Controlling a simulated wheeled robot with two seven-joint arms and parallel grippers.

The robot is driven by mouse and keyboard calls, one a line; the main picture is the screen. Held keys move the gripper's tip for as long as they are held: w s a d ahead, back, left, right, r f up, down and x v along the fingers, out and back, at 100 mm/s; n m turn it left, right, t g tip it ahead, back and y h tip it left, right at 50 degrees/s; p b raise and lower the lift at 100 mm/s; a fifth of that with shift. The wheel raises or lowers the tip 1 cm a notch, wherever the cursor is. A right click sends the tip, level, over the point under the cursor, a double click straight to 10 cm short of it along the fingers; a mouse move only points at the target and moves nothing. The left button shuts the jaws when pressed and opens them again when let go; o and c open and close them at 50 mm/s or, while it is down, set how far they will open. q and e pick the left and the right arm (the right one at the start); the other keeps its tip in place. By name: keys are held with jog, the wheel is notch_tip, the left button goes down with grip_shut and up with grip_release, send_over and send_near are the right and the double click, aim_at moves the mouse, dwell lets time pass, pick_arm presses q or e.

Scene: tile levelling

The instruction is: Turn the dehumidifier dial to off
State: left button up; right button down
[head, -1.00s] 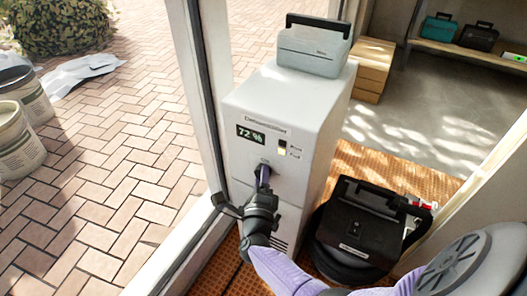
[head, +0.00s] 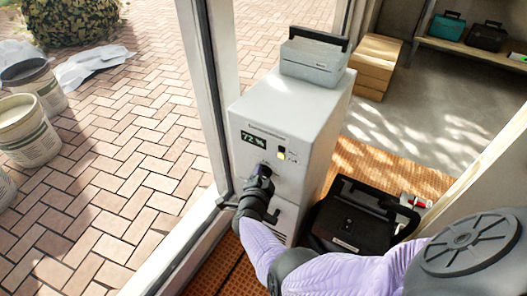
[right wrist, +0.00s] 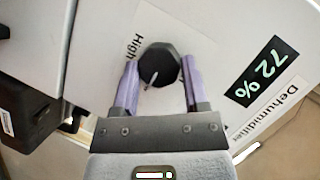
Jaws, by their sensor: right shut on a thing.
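The dehumidifier (head: 312,125) is a tall white cabinet with a "72 %" display (head: 253,139) and a small yellow-lit indicator on its front. The dial (right wrist: 158,64) is a dark round knob with a pale pointer line, which points to the lower left in the right wrist view. A "High" label sits at its upper left there; no off label is readable. My right gripper (right wrist: 158,82) is shut on the dial, with a purple finger on either side. In the head view my right gripper (head: 262,172) covers the dial. My left gripper is not in view.
A grey box with a dark handle (head: 312,62) stands on the dehumidifier. A black case (head: 350,218) stands on the floor close to its right. A door frame post (head: 205,90) rises close to its left. Brick paving lies beyond.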

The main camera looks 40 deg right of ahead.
jog(key=n+g, duration=0.1)
jog(key=n, duration=0.1)
jog(key=shift+w+a+r+n+g, duration=0.1)
jog(key=shift+w+n+g, duration=0.05)
jog(key=shift+n+g, duration=0.2)
pick_arm(q)
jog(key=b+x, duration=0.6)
jog(key=b, duration=0.1)
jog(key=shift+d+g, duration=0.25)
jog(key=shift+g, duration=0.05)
pick_arm(e)
jog(key=n+g+h, duration=0.1)
jog(key=n+g, duration=0.1)
jog(key=n, duration=0.1)
jog(key=n+g+h, duration=0.1)
jog(key=n+g, duration=0.1)
jog(key=n, duration=0.1)
jog(key=n+g+h, duration=0.1)
jog(key=n+g, duration=0.2)
jog(key=shift+w+a, duration=0.1)
jog(key=shift+w, duration=0.25)
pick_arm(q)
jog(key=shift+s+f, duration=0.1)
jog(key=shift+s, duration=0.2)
pick_arm(e)
jog(key=shift+n, duration=0.25)
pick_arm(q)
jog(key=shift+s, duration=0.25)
